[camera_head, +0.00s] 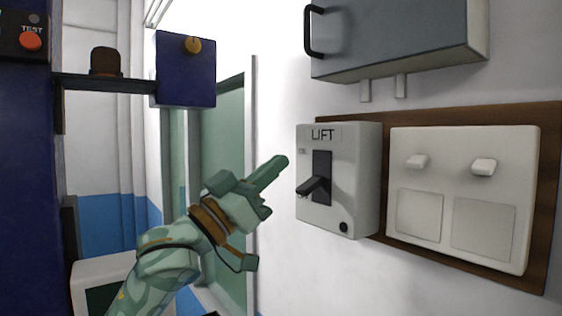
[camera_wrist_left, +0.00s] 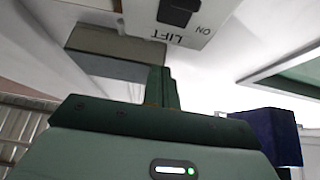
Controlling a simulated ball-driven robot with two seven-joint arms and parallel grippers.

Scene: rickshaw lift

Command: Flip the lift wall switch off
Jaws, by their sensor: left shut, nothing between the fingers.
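The lift switch box (camera_head: 339,221) is a white box marked LIFT on the wall, right of centre in the head view. Its black lever (camera_head: 314,187) sticks out from the lower part of a dark slot, tilted down and to the left. My green left gripper (camera_head: 283,161) is shut and empty, just left of the box and apart from the lever, pointing up and right. In the left wrist view the box (camera_wrist_left: 188,36) appears upside down with an ON label, beyond my shut fingers (camera_wrist_left: 162,72). My right gripper is not in view.
A white panel with two light switches (camera_head: 464,199) is on a brown board (camera_head: 547,215) to the right. A grey cabinet (camera_head: 395,40) with a black handle hangs above the box. A blue box with a yellow knob (camera_head: 185,80) is at upper left. A green door (camera_head: 228,190) stands behind.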

